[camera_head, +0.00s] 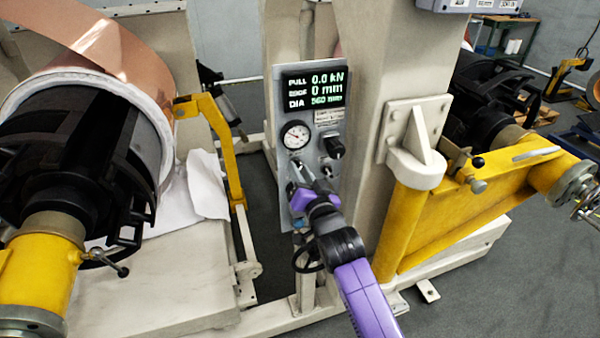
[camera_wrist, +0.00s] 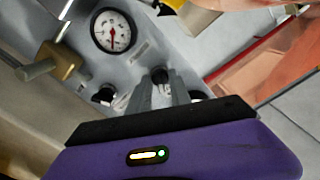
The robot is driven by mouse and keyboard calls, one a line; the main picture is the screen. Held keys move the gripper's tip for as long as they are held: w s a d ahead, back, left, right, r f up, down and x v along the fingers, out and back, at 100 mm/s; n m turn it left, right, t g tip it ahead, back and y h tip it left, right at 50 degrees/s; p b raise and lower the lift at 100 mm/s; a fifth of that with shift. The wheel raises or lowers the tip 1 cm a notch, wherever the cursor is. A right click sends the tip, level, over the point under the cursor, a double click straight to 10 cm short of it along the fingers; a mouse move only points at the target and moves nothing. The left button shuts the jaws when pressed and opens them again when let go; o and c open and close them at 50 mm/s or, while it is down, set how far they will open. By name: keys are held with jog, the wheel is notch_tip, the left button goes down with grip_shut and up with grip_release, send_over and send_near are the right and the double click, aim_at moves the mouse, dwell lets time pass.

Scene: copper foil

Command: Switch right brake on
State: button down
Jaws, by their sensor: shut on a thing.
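The grey control panel (camera_head: 275,90) stands upright in the middle of the head view, with a lit display and a round white gauge (camera_head: 295,135). Black switch knobs sit below the display; one (camera_head: 333,147) is right of the gauge. My gripper (camera_head: 299,170) is at the panel just below the gauge. In the wrist view its two grey fingers (camera_wrist: 162,90) are close together on a small black switch knob (camera_wrist: 160,75), partly hidden between them. Other black knobs show on either side (camera_wrist: 103,94). I cannot read which label belongs to the held knob, or its setting.
A beige post (camera_head: 375,70) rises right of the panel, with a yellow hinged arm (camera_head: 450,225) beside it. A copper coil (camera_head: 110,45) and a yellow bracket (camera_head: 215,115) stand left. In the wrist view, a brass fitting (camera_wrist: 62,62) is near the gauge.

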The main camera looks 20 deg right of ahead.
jog(key=shift+n, duration=0.3)
jog(key=n, duration=1.1)
jog(key=shift+f, duration=0.1)
jog(key=shift+n, duration=0.3)
jog(key=c, duration=1.5)
grip_release()
jog(key=shift+c, duration=0.2)
